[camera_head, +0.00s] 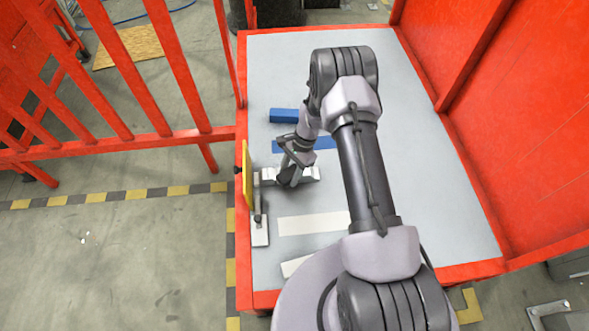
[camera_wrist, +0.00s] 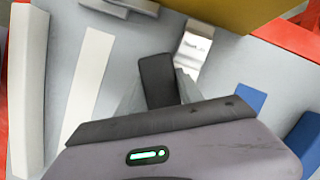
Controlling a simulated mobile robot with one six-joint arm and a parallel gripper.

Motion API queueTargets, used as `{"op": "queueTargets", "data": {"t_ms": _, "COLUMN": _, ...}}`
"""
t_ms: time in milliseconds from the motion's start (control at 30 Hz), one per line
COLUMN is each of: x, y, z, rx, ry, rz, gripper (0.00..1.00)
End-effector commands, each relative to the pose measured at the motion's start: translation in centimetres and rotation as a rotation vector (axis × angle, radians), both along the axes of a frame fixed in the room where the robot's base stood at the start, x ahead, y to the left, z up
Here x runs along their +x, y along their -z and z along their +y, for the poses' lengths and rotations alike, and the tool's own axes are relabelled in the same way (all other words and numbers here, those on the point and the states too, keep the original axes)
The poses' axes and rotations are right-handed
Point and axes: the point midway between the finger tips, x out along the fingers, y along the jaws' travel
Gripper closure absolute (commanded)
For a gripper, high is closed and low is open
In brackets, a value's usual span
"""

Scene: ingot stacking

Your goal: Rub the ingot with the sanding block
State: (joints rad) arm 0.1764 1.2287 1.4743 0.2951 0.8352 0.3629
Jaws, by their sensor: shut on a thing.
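My gripper (camera_wrist: 160,88) is shut on a dark grey block, which looks like the sanding block (camera_wrist: 157,80). In the head view my gripper (camera_head: 288,181) points down near the table's left edge, and the dark block shows only as a small dark patch. The shiny silver ingot (camera_head: 309,174) lies there, showing on both sides of my gripper. In the wrist view the ingot (camera_wrist: 192,50) shows just beyond the dark block, its near part hidden. I cannot tell whether the block touches the ingot.
A yellow panel (camera_head: 247,176) stands upright at the table's left edge, close to my gripper. A blue block (camera_head: 284,115) and a blue strip (camera_head: 326,143) lie behind. A white strip (camera_head: 313,223) and a pale block (camera_head: 260,232) lie in front. The table's right side is clear.

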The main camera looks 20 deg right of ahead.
Motion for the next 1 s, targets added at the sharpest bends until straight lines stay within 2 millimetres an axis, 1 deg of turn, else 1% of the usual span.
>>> {"op": "queueTargets", "data": {"t_ms": 200, "x": -0.6, "y": -0.2, "z": 1.2, "rx": 0.0, "ry": 0.0, "rz": 0.002, "gripper": 0.99}}
{"op": "queueTargets", "data": {"t_ms": 367, "x": -0.6, "y": -0.1, "z": 1.2, "rx": 0.0, "ry": 0.001, "rz": 0.002, "gripper": 0.99}}
{"op": "queueTargets", "data": {"t_ms": 467, "x": -0.6, "y": -0.5, "z": 1.1, "rx": 0.0, "ry": 0.001, "rz": 0.002, "gripper": 0.99}}
{"op": "queueTargets", "data": {"t_ms": 567, "x": -0.5, "y": -1.6, "z": 1.1, "rx": 0.0, "ry": 0.0, "rz": 0.0, "gripper": 0.99}}
{"op": "queueTargets", "data": {"t_ms": 800, "x": -0.6, "y": -5.0, "z": 1.1, "rx": 0.0, "ry": 0.001, "rz": 0.002, "gripper": 0.99}}
{"op": "queueTargets", "data": {"t_ms": 867, "x": -0.6, "y": -5.4, "z": 1.1, "rx": 0.0, "ry": 0.001, "rz": 0.002, "gripper": 0.99}}
{"op": "queueTargets", "data": {"t_ms": 1000, "x": -0.6, "y": -5.2, "z": 1.1, "rx": 0.0, "ry": 0.0, "rz": 0.002, "gripper": 0.99}}
